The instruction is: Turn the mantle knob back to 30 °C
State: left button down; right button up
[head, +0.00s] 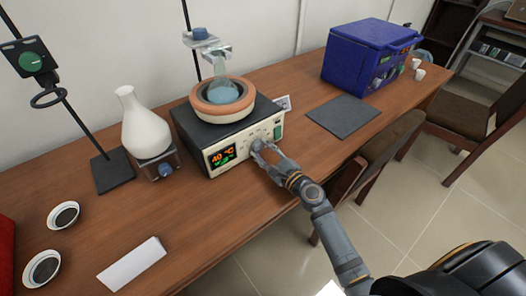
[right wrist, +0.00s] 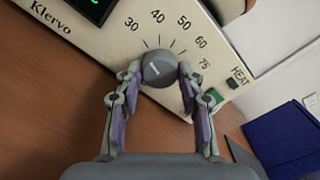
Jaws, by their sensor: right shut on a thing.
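The heating mantle (head: 245,122) stands on the wooden bench. Its display (head: 222,157) reads 40 °C. The grey round mantle knob (right wrist: 160,69) is on its cream front panel, below a printed scale from 30 to 75. A short light line crosses the knob's face at a slant; which end is the pointer is unclear. My right gripper (head: 262,152) reaches the panel from the front. In the right wrist view its two fingers (right wrist: 158,74) are shut on the knob, one on each side. A flask (head: 222,92) with blue liquid sits in the mantle. My left gripper is not in view.
A white flask (head: 146,130) stands left of the mantle. A dark mat (head: 343,114) and a blue box (head: 366,60) are to the right. Chairs stand at the bench's front.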

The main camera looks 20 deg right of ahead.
jog(key=o, duration=1.2)
jog(key=shift+s+d, duration=0.15)
jog(key=shift+s, duration=0.2)
jog(key=v, duration=0.6)
jog(key=shift+s+d, duration=0.1)
jog(key=shift+s, duration=0.3)
